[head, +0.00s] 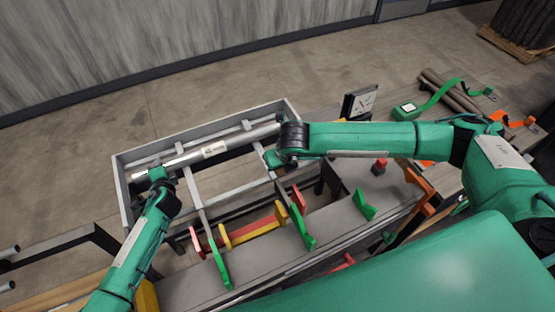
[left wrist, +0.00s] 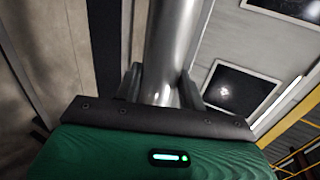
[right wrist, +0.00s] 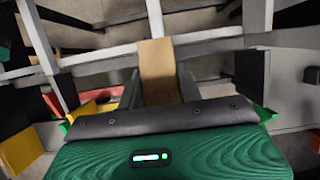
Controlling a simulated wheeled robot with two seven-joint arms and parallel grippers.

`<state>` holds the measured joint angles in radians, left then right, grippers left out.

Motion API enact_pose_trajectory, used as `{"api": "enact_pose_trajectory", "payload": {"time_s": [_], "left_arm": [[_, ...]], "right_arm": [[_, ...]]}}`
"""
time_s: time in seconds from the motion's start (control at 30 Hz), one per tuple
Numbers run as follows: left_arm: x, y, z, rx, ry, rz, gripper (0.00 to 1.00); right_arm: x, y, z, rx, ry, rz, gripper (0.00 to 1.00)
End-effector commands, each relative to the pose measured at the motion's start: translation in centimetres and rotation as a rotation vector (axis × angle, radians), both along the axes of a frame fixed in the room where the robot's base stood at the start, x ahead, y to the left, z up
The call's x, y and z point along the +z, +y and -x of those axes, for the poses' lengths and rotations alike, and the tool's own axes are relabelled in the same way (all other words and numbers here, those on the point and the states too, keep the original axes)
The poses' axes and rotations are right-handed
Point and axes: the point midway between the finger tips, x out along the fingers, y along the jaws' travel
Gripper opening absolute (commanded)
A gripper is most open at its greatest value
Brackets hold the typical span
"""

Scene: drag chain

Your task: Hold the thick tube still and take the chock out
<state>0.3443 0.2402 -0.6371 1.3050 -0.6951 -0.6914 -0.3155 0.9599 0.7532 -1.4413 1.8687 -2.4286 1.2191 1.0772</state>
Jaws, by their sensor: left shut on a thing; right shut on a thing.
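The thick tube (head: 190,156) is a long silver-grey pipe with a pale label, lying lengthwise in a grey frame-like tray (head: 120,190). My left gripper (head: 157,173) is at the tube's left end. In the left wrist view the tube (left wrist: 168,45) runs between both fingers, and the gripper (left wrist: 162,85) is shut on it. My right gripper (head: 271,160) is near the tray's right end, on the near side of the tube. In the right wrist view the gripper (right wrist: 160,85) is shut on a tan wooden chock (right wrist: 157,65). The chock is hidden in the head view.
Green, yellow and red brackets (head: 281,213) stand in front of the tray. A grey bench (head: 345,225) is at the near right. A green strap tool (head: 406,111) and brown rods (head: 455,95) lie further right. Open floor lies behind the tray.

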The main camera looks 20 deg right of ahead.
Motion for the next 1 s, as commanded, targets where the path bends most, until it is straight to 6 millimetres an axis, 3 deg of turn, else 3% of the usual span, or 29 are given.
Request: {"api": "enact_pose_trajectory", "payload": {"time_s": [0.2,0.23,0.33,0.73,1.0], "left_arm": [[0.0,0.0,0.0,0.000,0.000,-0.001,0.02],[0.0,0.0,0.0,0.000,0.000,-0.001,0.44],[0.0,0.0,0.0,0.000,0.000,-0.001,0.64],[0.1,-0.1,0.4,-0.001,0.000,0.000,0.66],[1.4,-0.5,3.7,-0.001,0.000,0.003,0.66]], "right_arm": [[0.0,0.0,0.0,0.000,0.000,0.000,0.14],[0.0,0.0,0.0,0.000,0.000,0.000,0.14],[0.0,0.0,0.0,0.000,0.000,0.000,0.14],[0.0,0.0,0.0,0.000,0.000,0.000,0.14],[0.0,0.0,0.0,0.000,0.000,0.000,0.14]]}}
